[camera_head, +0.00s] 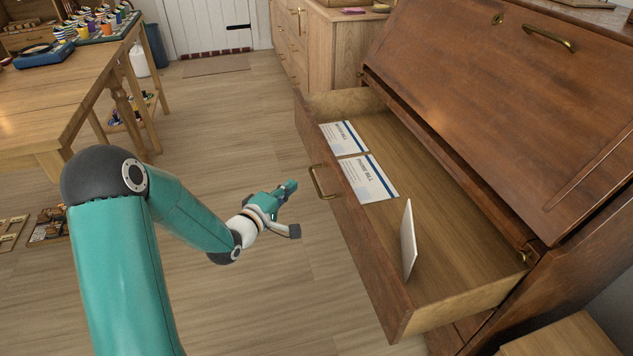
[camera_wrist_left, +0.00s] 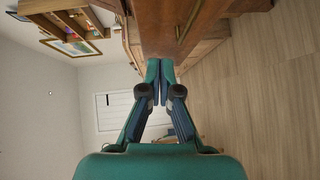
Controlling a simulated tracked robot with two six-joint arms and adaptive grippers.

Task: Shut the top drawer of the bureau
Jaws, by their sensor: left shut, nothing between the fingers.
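The bureau (camera_head: 470,110) is dark reddish-brown wood with a sloping closed front, at the right of the head view. Its top drawer (camera_head: 345,205) is pulled far out. The drawer's brass handle (camera_head: 319,183) is on the front panel. My left gripper (camera_head: 291,186) is shut and empty, just left of the drawer front near the handle, apparently not touching it. In the left wrist view the closed fingertips (camera_wrist_left: 160,66) are below the brown drawer front (camera_wrist_left: 165,20), and a handle (camera_wrist_left: 190,20) shows there. My right gripper is not in view.
Inside the drawer lie two printed papers (camera_head: 368,178) and a thin white card (camera_head: 408,240) standing on edge. A wooden table (camera_head: 60,95) stands at left. A light wood cabinet (camera_head: 335,45) is behind the drawer. The floor (camera_head: 260,280) left of the drawer is clear.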

